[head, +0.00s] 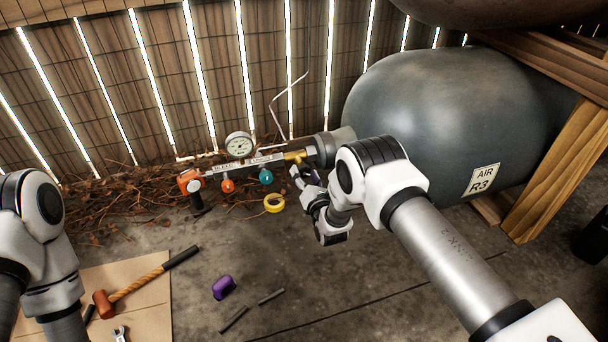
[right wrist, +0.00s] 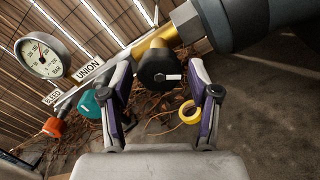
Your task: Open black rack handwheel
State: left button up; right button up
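The black handwheel (right wrist: 158,68), with a small white mark on its face, sits below the brass fitting (right wrist: 152,42) of the pipe in the right wrist view. My right gripper (right wrist: 161,82) is open, with one finger on each side of the wheel in that view. Gaps show between the fingers and the wheel, and I cannot tell whether the tips reach past its face. In the head view the right gripper (head: 306,178) is small beside the tank's end, and the wheel is hard to make out there. My left gripper is out of view; only the left arm shows.
A teal handwheel (head: 266,177), an orange handwheel (head: 227,185) and a gauge (head: 239,145) are on the same pipe. The grey tank (head: 440,120) stands to the right. A yellow tape roll (head: 274,203) and a purple object (head: 224,288) lie on the floor.

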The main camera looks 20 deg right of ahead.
jog(key=shift+s+r+p, duration=0.15)
jog(key=shift+s+p, duration=0.1)
jog(key=shift+p, duration=0.15)
jog(key=s+p, duration=0.3)
jog(key=s, duration=0.1)
jog(key=shift+s+d+r+p, duration=0.1)
jog(key=shift+s+p, duration=0.2)
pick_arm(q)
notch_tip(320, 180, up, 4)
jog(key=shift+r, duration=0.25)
pick_arm(e)
jog(key=shift+s+f, duration=0.2)
jog(key=shift+s, duration=0.25)
